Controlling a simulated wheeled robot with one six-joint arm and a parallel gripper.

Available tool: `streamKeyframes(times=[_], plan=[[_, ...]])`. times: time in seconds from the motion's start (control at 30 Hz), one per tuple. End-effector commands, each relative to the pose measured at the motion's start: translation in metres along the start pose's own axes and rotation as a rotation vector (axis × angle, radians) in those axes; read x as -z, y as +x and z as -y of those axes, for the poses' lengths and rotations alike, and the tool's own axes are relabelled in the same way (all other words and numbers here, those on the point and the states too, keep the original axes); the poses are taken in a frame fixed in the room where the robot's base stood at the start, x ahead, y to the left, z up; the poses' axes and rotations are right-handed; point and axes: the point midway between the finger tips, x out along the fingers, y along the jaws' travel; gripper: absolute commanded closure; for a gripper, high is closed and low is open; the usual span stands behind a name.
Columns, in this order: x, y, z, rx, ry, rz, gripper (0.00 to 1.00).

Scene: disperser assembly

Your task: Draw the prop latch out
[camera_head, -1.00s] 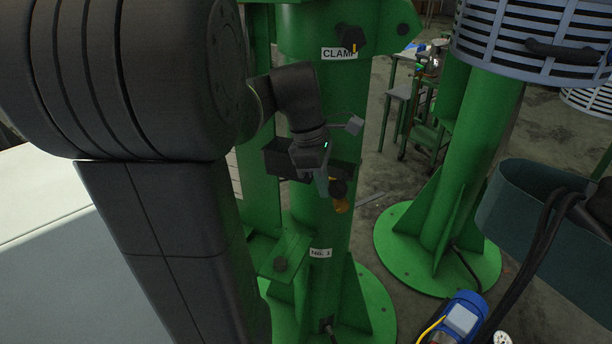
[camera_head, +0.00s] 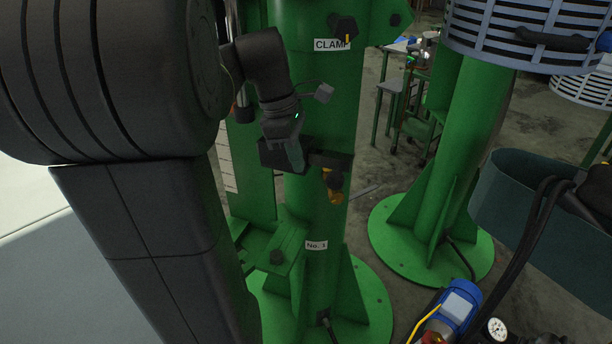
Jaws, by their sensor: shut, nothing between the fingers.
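A green column (camera_head: 320,110) with a "CLAMP" label (camera_head: 331,45) stands in the middle. I cannot tell for sure which of these fittings is the prop latch. My gripper (camera_head: 298,165) points down in front of the column, just left of the knob and apart from it. Its fingers look closed and empty. The gripper hides part of the bracket and the dark box (camera_head: 270,155) behind it.
Another black knob (camera_head: 345,28) sits above. A second green column (camera_head: 440,170) stands right. A blue motor (camera_head: 455,308) and gauge (camera_head: 497,328) are at lower right.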

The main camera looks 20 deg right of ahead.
Motion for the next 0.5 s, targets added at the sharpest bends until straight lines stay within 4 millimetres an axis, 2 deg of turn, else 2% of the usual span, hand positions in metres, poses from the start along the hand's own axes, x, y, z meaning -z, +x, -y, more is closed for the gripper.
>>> streamKeyframes(times=[0.1, 0.2, 0.5], plan=[[0.001, -0.022, -0.001, -0.003, -0.001, -0.001, 1.00], [0.000, -0.035, -0.001, -0.002, -0.001, 0.000, 1.00], [0.000, -0.045, 0.000, 0.001, -0.001, 0.000, 1.00]])
